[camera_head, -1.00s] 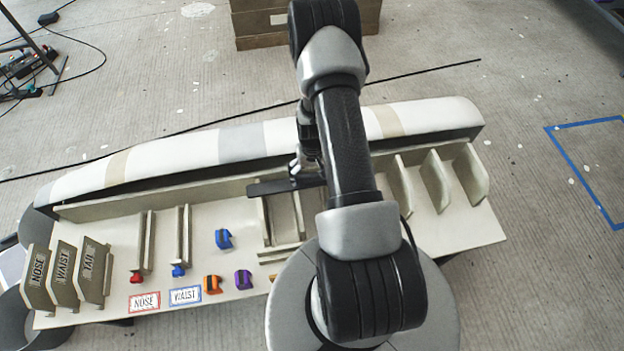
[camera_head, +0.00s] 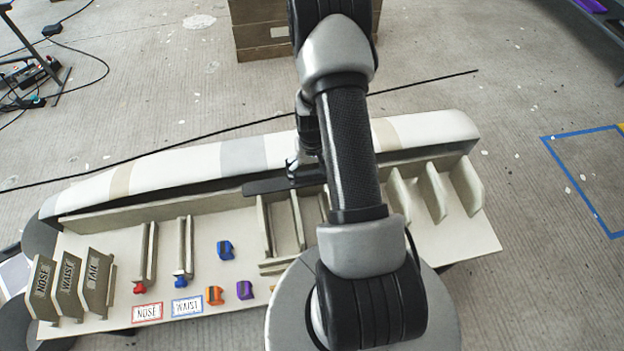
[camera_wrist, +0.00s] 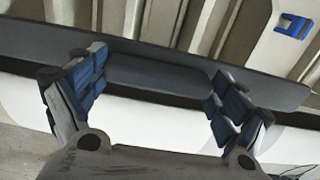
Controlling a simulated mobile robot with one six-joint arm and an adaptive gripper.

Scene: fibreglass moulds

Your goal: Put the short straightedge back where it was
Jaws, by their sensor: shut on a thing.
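The short straightedge is a dark grey flat bar (camera_head: 262,187), held level across the back of the bench. In the wrist view the straightedge (camera_wrist: 150,72) spans nearly the whole width. My gripper (camera_wrist: 157,70) is shut on it near its middle, with a blue-padded finger at each side of a raised grip block. In the head view my gripper (camera_head: 292,172) is partly hidden by my arm, which also hides the bar's right end. The bar is over or just behind a slotted rack (camera_head: 284,222); I cannot tell whether it touches anything.
A long white mould (camera_head: 195,163) with grey and tan bands lies along the bench's back. NOSE, WAIST and TAIL templates (camera_head: 70,280) stand at left, upright dividers (camera_head: 435,190) at right. Blue (camera_head: 225,249), orange (camera_head: 214,295) and purple (camera_head: 244,290) pieces sit mid-bench.

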